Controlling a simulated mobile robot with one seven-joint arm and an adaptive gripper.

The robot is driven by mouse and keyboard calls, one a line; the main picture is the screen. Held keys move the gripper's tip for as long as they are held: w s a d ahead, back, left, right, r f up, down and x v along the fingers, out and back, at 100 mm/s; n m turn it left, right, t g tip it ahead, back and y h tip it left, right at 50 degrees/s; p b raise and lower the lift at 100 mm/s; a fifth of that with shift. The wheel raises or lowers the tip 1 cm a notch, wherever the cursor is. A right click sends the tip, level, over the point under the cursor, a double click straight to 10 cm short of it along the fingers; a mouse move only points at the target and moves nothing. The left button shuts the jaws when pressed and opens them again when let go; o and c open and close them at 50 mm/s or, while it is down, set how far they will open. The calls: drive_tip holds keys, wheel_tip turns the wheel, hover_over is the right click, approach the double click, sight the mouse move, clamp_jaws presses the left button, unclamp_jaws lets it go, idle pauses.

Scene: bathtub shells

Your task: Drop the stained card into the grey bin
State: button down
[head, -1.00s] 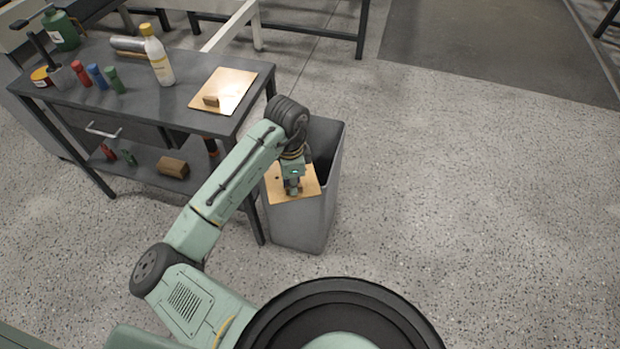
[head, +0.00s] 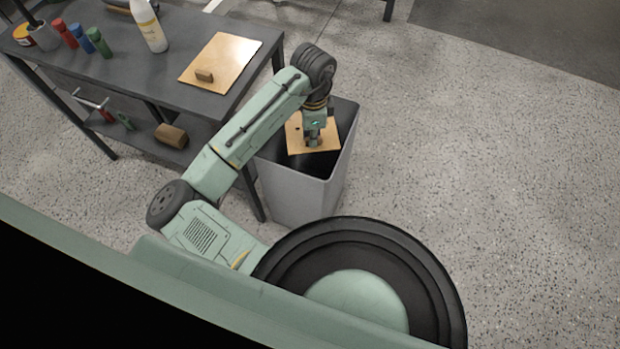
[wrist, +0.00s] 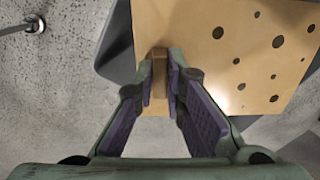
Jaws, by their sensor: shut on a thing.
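The stained card (wrist: 215,60) is tan with several dark round spots in the wrist view. It has a small raised wooden block (wrist: 159,70) on it, and my gripper (wrist: 160,85) is shut on that block. In the head view my gripper (head: 313,140) holds the card (head: 297,140) over the open top of the grey bin (head: 300,197). The bin's dark inside shows around the card. The card looks roughly level. How far it is above the rim I cannot tell. My gripper hides part of the card.
A dark workbench (head: 150,75) stands left of the bin. On it are a plain tan card with a block (head: 225,62), a white bottle (head: 150,28) and several small coloured bottles. The floor (head: 480,160) to the right is clear.

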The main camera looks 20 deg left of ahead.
drive_tip(key=shift+f+b, duration=0.9)
drive_tip(key=shift+f, duration=0.7)
drive_tip(key=c, duration=1.6)
unclamp_jaws()
drive_tip(key=shift+o, duration=0.2)
wheel_tip(320, 180, up, 12)
drive_tip(key=shift+r, duration=0.1)
